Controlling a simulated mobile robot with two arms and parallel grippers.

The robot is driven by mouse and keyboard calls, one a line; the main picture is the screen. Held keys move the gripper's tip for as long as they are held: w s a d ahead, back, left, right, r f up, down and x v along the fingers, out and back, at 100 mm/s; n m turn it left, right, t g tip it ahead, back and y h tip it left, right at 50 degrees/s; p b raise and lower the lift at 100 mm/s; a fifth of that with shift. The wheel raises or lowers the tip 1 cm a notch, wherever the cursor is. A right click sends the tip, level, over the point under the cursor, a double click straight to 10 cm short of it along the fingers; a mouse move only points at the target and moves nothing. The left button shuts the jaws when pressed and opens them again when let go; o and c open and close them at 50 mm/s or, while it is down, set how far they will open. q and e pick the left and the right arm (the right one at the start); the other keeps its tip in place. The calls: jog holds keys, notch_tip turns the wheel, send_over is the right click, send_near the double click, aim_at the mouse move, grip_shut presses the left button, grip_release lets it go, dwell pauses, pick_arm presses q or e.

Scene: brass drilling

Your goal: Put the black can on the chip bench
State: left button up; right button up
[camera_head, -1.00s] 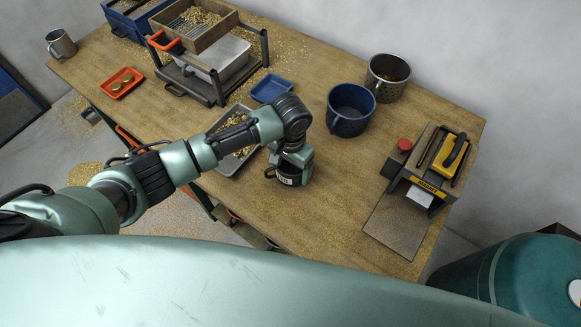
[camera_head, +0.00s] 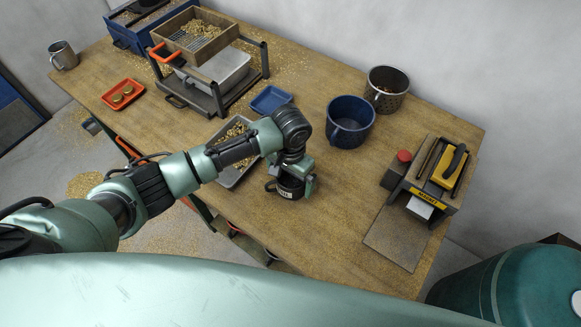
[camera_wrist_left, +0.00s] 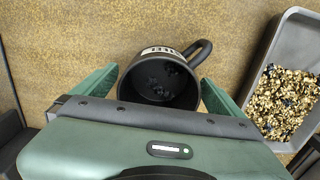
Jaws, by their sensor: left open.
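The black can (camera_head: 287,194), a dark mug-like can with a white label and a side handle, stands upright on the wooden bench (camera_head: 330,220), which is strewn with brass chips. In the left wrist view the can (camera_wrist_left: 158,82) shows its open mouth with dark bits inside. My left gripper (camera_head: 291,186) is open around the can, one green finger on each side. In the wrist view small gaps show between the fingers and the can. My right gripper is not in view.
A grey tray of brass chips (camera_head: 231,177) lies just left of the can. A blue mug (camera_head: 350,122) and a grey perforated mug (camera_head: 387,90) stand behind. A machine with a yellow block (camera_head: 449,166) is at the right. Bench between is clear.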

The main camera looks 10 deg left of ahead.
pick_arm(q)
notch_tip(320, 180, up, 11)
jog(key=b, duration=0.1)
